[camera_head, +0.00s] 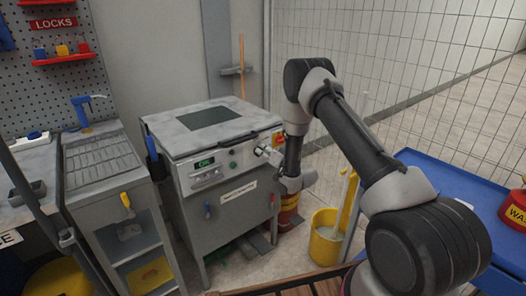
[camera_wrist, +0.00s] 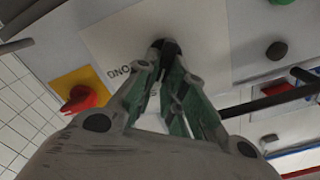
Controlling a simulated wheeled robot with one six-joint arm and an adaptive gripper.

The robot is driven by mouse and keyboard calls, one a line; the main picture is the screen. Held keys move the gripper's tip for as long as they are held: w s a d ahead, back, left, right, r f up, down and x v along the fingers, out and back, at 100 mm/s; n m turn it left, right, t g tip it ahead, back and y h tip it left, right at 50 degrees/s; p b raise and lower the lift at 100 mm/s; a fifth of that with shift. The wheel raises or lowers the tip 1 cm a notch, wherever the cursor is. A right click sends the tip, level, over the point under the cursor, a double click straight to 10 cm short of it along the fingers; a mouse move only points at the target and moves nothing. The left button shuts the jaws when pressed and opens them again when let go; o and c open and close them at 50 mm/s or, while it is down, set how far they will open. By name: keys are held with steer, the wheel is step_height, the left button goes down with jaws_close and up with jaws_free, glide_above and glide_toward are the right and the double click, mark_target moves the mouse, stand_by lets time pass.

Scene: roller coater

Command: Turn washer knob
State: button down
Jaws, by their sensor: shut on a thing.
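The washer is a grey metal cabinet (camera_head: 225,205) with a control panel on its upper front. In the wrist view a dark knob (camera_wrist: 168,45) sits on a white plate with partly hidden lettering. My gripper (camera_wrist: 166,52) has its fingertips closed together around this knob, hiding much of it; its turn angle cannot be read. In the head view my gripper (camera_head: 264,152) is at the right part of the panel, and the knob is hidden there.
A red switch on a yellow plate (camera_wrist: 80,97) lies left of my gripper in the wrist view. In the head view a yellow bucket (camera_head: 325,240) and a blue cart (camera_head: 455,185) stand right of the washer.

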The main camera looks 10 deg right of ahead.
steer(key=shift+d+f+m, duration=0.1)
steer(key=shift+m, duration=0.5)
steer(key=c, duration=1.5)
jaws_free()
steer(key=v, duration=1.2)
